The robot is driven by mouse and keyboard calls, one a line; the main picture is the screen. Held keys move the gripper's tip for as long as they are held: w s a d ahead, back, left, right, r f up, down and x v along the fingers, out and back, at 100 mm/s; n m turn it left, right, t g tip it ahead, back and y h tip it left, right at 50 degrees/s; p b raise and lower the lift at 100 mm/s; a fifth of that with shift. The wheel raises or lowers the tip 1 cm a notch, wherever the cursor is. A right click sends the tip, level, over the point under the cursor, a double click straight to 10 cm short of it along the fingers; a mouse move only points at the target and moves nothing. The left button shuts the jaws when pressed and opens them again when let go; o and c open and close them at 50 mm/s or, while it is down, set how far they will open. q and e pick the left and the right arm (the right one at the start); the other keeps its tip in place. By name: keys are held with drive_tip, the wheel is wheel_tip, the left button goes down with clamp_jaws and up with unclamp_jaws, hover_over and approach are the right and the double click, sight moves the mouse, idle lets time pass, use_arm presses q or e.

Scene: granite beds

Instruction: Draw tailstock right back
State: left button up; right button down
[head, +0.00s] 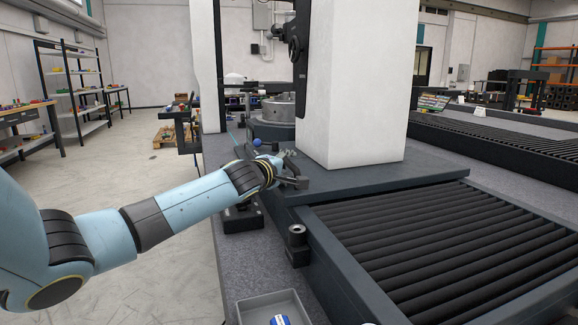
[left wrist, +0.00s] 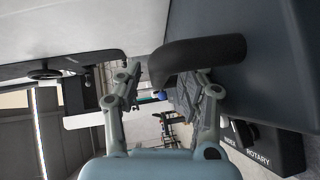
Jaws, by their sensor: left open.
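My left gripper (head: 294,180) is open beside the dark machine base, at the foot of the white column (head: 355,85). In the left wrist view, its open fingers (left wrist: 165,88) flank the lower end of a thick dark curved handle (left wrist: 200,55). The handle's other end runs toward a dark machine face. I cannot tell whether the fingers touch it. A dark box marked ROTARY (left wrist: 262,150) is at lower right. I cannot single out the tailstock with certainty. A round chuck-like part (head: 278,110) stands behind the column. My right gripper does not show.
A black ribbed way cover (head: 450,250) fills the right foreground. A short dark post (head: 297,242) stands at its near left corner. A grey tray (head: 262,305) with a blue-labelled item is at the bottom. A blue ball knob (head: 257,142) is beyond my wrist. Open floor lies left.

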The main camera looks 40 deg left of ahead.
use_arm(q)
drive_tip(key=shift+w+a, duration=0.1)
drive_tip(key=shift+w, duration=0.3)
drive_tip(key=shift+c, duration=0.5)
clamp_jaws()
